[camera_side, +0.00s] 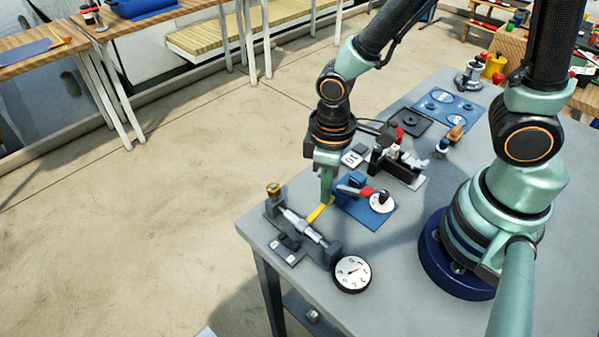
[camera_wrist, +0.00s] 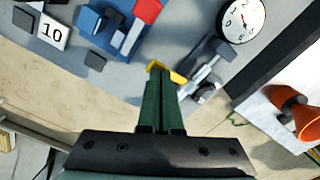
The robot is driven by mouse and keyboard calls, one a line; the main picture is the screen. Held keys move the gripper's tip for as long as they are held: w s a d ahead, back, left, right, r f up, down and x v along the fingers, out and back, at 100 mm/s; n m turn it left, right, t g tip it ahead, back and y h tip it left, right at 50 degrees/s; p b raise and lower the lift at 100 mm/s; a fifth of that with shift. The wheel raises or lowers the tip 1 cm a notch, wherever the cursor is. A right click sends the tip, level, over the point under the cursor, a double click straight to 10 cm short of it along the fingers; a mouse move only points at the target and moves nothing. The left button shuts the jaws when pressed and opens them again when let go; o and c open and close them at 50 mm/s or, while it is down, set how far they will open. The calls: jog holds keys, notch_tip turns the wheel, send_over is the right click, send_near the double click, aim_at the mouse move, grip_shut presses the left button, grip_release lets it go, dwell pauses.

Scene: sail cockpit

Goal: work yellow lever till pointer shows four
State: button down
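The yellow lever (camera_side: 318,213) sticks out from a grey shaft mechanism (camera_side: 303,226) at the table's near left corner. In the wrist view the lever (camera_wrist: 180,77) shows just beyond my fingertips. My gripper (camera_side: 326,198) points down at the lever; in the wrist view its green fingers (camera_wrist: 161,76) lie close together, tips at the lever. They look shut and touching or very near it; I cannot see the lever between them. A round white dial (camera_side: 352,274) with a dark rim stands beside the mechanism. Its pointer shows, but the number it marks is too small to read surely.
A blue plate with a red-handled device (camera_side: 368,207) lies close behind the lever. A card marked 10 (camera_wrist: 49,33), a black clamp-like device (camera_side: 398,165) and a blue panel (camera_side: 450,106) are farther back. The table edge is close to the mechanism.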

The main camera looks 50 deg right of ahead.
jog(key=shift+f, duration=0.75)
jog(key=shift+r, duration=3.3)
jog(key=w+d+r+m+t, duration=0.1)
jog(key=d+r+m+t, duration=0.1)
jog(key=d+r, duration=0.3)
jog(key=w+d+r+m+t, duration=0.2)
jog(key=d+r, duration=0.4)
jog(key=r, duration=0.3)
jog(key=shift+w+d+m+t, duration=0.3)
jog(key=shift+m+t, duration=0.5)
jog(key=shift+m, duration=0.2)
jog(key=shift+a, duration=0.1)
